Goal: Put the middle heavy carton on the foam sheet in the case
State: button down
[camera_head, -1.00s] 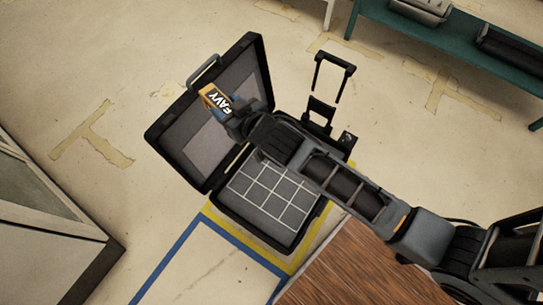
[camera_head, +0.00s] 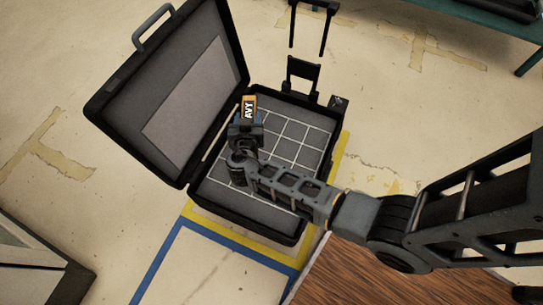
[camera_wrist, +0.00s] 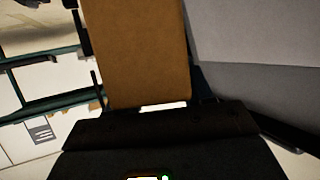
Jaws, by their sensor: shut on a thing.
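The heavy carton (camera_head: 249,107) is a small orange-brown box with a dark label and white letters, partly read as "AVY". My gripper (camera_head: 246,125) is shut on it and holds it over the left part of the open case. In the wrist view the carton (camera_wrist: 140,50) fills the upper middle as a plain brown face. The black case (camera_head: 270,228) lies open on the floor, its lid (camera_head: 180,100) raised at the left. The foam sheet (camera_head: 290,130) is grey with a white grid and lies inside the case. My gripper and arm hide part of it. The gap between carton and foam cannot be told.
The raised lid stands close to the left of my gripper. A pull handle (camera_head: 303,70) stands behind the case. A wooden top (camera_head: 350,275) is at lower right, and a teal bench (camera_head: 500,25) is at upper right.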

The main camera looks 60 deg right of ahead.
jog(key=s+d+f+m+g+h+b, duration=0.25)
jog(key=d+f+m+g+b, duration=0.25)
jog(key=d+f+b, duration=0.3)
jog(key=shift+s+a+f+b, duration=0.9)
jog(key=shift+s+a+f, duration=0.55)
jog(key=shift+f, duration=0.6)
jog(key=shift+s+a+f+b, duration=0.85)
jog(key=shift+s+a+f, duration=0.6)
jog(key=shift+f, duration=0.65)
jog(key=shift+s+a+f+b, duration=0.9)
jog(key=shift+s+a+f, duration=0.3)
jog(key=shift+a+f, duration=0.7)
jog(key=shift+d+f, duration=0.2)
jog(key=shift+f, duration=0.05)
jog(key=shift+c, duration=2.3)
grip_release()
jog(key=shift+r, duration=0.1)
jog(key=shift+s+a+r+y, duration=0.1)
jog(key=shift+a+y, duration=0.15)
jog(key=shift+a, duration=0.05)
jog(key=p+v, duration=0.2)
jog(key=v, duration=0.9)
jog(key=shift+a, duration=0.25)
